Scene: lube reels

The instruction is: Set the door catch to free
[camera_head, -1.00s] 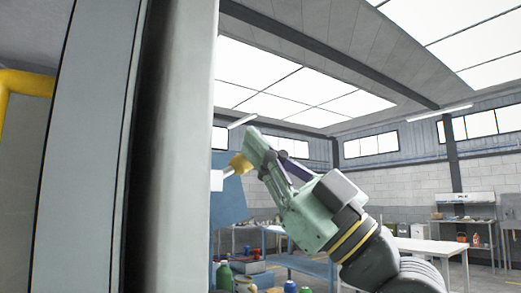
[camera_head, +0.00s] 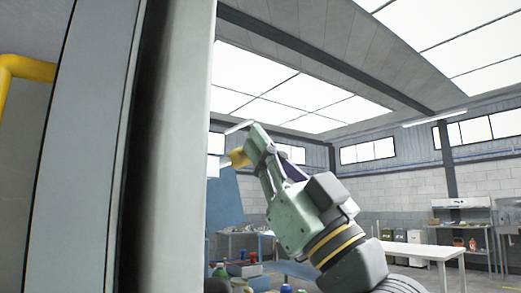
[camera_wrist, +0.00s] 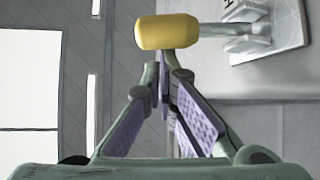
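The door catch is a lever with a yellow knob (camera_wrist: 167,32) on a grey metal stem, fixed to a pale plate (camera_wrist: 275,38) that has a partly visible letter. In the wrist view the knob lies across the top, just beyond my fingertips. My gripper (camera_wrist: 163,82) has its purple-padded fingers drawn together at the tips, with nothing seen between them. The tips overlap the knob's lower edge in the picture; I cannot tell whether they touch it. In the head view the knob (camera_head: 238,157) is beside my gripper (camera_head: 262,150), right of the tall door panel's edge.
A tall grey panel (camera_head: 180,150) fills the left of the head view and hides what is behind it. A yellow pipe (camera_head: 25,65) is at far left. A blue board (camera_head: 224,200), bottles (camera_head: 219,270) and a white table (camera_head: 420,249) stand beyond my arm.

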